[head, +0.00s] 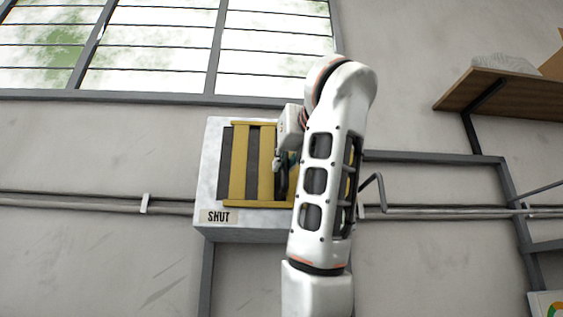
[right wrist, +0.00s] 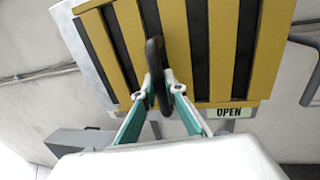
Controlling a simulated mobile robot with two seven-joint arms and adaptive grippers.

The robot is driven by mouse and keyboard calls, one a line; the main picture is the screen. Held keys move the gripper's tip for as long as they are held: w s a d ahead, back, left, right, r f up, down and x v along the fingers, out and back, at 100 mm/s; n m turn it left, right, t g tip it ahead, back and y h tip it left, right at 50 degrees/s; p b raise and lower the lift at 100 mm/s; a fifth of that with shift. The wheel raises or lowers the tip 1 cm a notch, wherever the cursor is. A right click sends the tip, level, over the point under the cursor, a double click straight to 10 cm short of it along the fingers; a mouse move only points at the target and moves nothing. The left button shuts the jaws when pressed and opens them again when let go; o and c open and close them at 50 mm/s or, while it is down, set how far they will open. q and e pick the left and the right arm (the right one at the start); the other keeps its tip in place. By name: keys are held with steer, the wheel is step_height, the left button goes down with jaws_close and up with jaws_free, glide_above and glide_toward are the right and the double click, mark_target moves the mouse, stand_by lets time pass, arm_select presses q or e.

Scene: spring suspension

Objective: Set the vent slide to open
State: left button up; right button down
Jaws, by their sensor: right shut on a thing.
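The vent (head: 212,160) is a pale box on the wall with a yellow slatted slide (head: 238,165) and dark gaps showing between the slats. A SHUT label (head: 218,217) is at its lower left in the head view. An OPEN label (right wrist: 229,112) shows below the slats in the right wrist view. My right gripper (right wrist: 160,92) is shut on the black loop handle (right wrist: 154,55) in front of the slats. In the head view my right arm covers the vent's right part, including the OPEN label. My left gripper is not in view.
Pipes (head: 90,203) run along the wall on both sides of the vent. A barred window (head: 150,50) is above. A wooden shelf (head: 500,95) is at the upper right, and a grey metal frame (head: 430,158) is right of my arm. The wall left of the vent is mostly bare.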

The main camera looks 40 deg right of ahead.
steer(key=c, duration=2.1)
jaws_free()
steer(key=shift+d, duration=0.15)
steer(key=shift+o, duration=0.3)
steer(key=shift+s+d, duration=0.15)
steer(key=shift+d, duration=0.05)
steer(key=shift+a, duration=0.25)
steer(key=v, duration=1.2)
steer(key=shift+d, duration=0.15)
